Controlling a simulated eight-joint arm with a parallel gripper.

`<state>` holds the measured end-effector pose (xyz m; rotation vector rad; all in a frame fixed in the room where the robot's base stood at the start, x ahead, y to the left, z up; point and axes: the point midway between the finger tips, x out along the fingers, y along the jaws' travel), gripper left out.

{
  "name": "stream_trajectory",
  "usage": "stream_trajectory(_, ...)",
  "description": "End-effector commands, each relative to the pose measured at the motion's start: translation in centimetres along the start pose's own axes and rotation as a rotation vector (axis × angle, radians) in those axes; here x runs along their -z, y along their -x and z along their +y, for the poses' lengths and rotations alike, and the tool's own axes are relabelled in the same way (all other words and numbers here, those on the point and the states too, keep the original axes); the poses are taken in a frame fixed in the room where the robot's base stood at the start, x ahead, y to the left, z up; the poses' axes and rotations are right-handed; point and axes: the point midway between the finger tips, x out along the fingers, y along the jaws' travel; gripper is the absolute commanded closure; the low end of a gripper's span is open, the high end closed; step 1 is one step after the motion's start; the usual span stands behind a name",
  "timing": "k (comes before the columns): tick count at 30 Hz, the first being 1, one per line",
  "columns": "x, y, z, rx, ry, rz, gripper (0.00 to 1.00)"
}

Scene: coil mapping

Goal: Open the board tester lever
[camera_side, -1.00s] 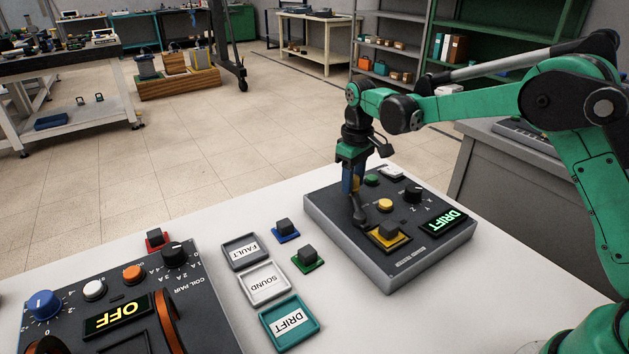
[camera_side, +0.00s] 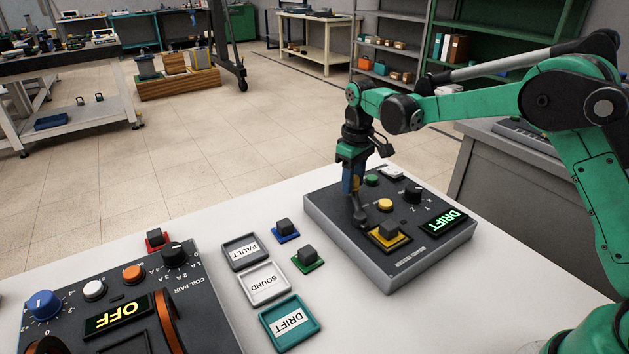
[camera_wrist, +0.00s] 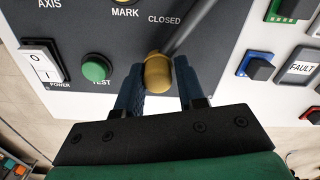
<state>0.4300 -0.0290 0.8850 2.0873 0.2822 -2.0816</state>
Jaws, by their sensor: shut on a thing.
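The board tester (camera_side: 345,262) is a dark grey box on the white table at centre right, its display reading DRIFT. Its lever (camera_side: 358,212) is a grey rod with a yellow knob, standing near the tester's left side. My gripper (camera_side: 353,182) points down over it. In the wrist view the blue fingers of my gripper (camera_wrist: 160,80) are shut on the yellow lever knob (camera_wrist: 157,73). The lever rod runs up right from the knob, beside the word CLOSED. A dark block on a yellow base (camera_side: 388,236) sits on the tester near the lever's foot.
Left of the tester are blue-based (camera_side: 284,230) and green-based (camera_side: 308,258) blocks, then FAULT (camera_side: 232,259), SOUND and DRIFT (camera_side: 270,341) trays. A coil unit (camera_side: 203,300) showing OFF stands at left, with a red-based block behind it. Tester buttons and a knob lie close to my gripper.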

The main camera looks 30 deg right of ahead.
Motion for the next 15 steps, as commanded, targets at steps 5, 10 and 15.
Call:
stream_trajectory(5, -0.17, -0.08, 0.38, -0.011, 0.01, -0.009, 1.0)
stream_trajectory(10, -0.08, -0.1, 0.29, -0.011, 0.027, -0.009, 1.0)
stream_trajectory(15, 0.04, -0.12, 0.15, -0.012, 0.044, -0.008, 1.0)
